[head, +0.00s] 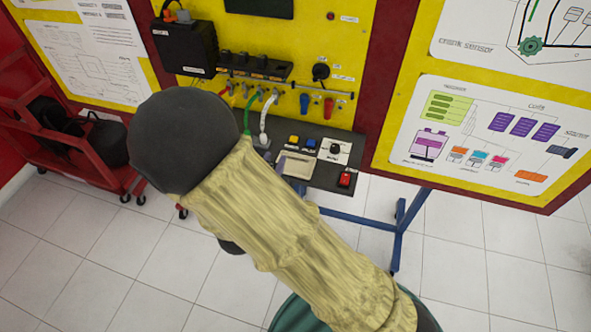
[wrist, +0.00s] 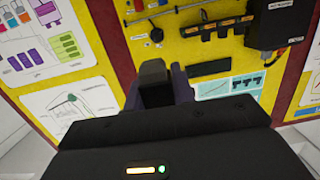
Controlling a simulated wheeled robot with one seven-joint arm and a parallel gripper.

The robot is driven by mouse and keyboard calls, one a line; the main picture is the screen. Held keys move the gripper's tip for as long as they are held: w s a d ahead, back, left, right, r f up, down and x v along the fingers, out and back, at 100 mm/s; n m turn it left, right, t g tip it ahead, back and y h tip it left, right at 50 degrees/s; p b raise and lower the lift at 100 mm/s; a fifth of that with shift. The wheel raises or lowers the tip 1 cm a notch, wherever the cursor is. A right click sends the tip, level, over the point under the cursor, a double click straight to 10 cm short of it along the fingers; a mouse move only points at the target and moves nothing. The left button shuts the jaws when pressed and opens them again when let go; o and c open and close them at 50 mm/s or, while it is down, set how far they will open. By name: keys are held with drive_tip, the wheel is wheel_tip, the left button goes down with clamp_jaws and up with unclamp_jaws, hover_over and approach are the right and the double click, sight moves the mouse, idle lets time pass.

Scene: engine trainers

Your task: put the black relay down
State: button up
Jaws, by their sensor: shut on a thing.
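In the wrist view, my gripper (wrist: 157,92) is shut on the black relay (wrist: 153,71), a small dark block standing up between the two dark fingers. The relay's lower part is hidden by the fingers and the gripper body. It is held in front of the yellow trainer panel (wrist: 120,50); I see no surface touching it. In the head view, my sleeved arm hides most of the gripper, and I cannot make out the relay there.
A dark shelf (head: 318,178) juts from the trainer panel, with a pale shallow tray (head: 297,167), a red switch (head: 345,180) and coloured buttons. Cables and a black box (head: 185,48) are above. A blue stand (head: 398,232) is below. A red cart (head: 70,150) stands left.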

drive_tip(key=w+d+f+n+y, duration=0.2)
drive_tip(key=d+f, duration=0.6)
drive_tip(key=f, duration=0.4)
drive_tip(key=w+d+f+n+t+y, duration=0.1)
drive_tip(key=w+d+f+y, duration=0.1)
drive_tip(key=d+f, duration=0.7)
wheel_tip(320, 180, down, 3)
drive_tip(key=shift+d+f+n+y, duration=0.2)
drive_tip(key=shift+d+n+y, duration=0.15)
drive_tip(key=shift+y, duration=0.25)
drive_tip(key=shift+w+a, duration=0.1)
